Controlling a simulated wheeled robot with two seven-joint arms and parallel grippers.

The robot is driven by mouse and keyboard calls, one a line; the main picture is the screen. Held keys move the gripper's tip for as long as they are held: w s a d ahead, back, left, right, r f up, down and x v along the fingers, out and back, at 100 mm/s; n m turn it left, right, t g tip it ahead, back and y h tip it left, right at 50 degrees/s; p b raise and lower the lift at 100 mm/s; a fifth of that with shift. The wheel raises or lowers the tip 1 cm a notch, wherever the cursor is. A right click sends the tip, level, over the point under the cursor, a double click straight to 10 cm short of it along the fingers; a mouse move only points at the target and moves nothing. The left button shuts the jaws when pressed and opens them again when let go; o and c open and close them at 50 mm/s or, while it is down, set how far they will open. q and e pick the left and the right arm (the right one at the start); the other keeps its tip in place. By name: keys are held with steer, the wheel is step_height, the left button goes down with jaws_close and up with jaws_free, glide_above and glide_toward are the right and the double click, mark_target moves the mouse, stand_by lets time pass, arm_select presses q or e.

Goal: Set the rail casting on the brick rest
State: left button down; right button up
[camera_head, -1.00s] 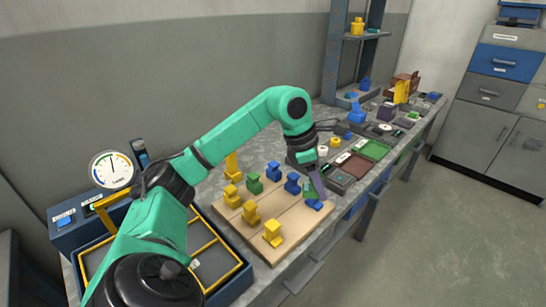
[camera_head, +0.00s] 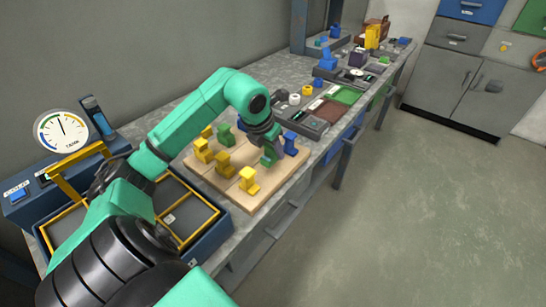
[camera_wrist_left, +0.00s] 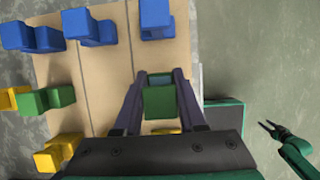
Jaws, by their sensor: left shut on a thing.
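My left gripper (camera_head: 268,147) is shut on a green stepped casting (camera_head: 269,160) at the right part of a light wooden board (camera_head: 225,187). In the left wrist view the green casting (camera_wrist_left: 160,101) sits between the two fingers (camera_wrist_left: 160,95). I cannot tell whether it is clear of the board. Another green casting (camera_head: 225,134) stands farther left, near yellow castings (camera_head: 249,180) and a blue one (camera_head: 290,143). My right gripper (camera_wrist_left: 268,128) shows at the right of the wrist view, apparently open and empty. I cannot tell which thing is the brick rest.
A blue box with yellow-edged compartments (camera_head: 196,247) and a gauge (camera_head: 62,131) stand left of the board. To the right lie a grey tray (camera_head: 309,125), a reddish-brown panel (camera_head: 331,111) and a green panel (camera_head: 347,94). Open floor lies right of the bench.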

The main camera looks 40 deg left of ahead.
mark_target(268, 146)
arm_select(q)
step_height(268, 146, down, 3)
steer(key=shift+r, duration=0.1)
steer(key=shift+c, duration=2.4)
jaws_free()
steer(key=shift+r, duration=0.15)
steer(key=b+v, duration=0.1)
steer(key=v, duration=1)
steer(key=shift+s+r, duration=0.15)
steer(key=shift+r, duration=0.2)
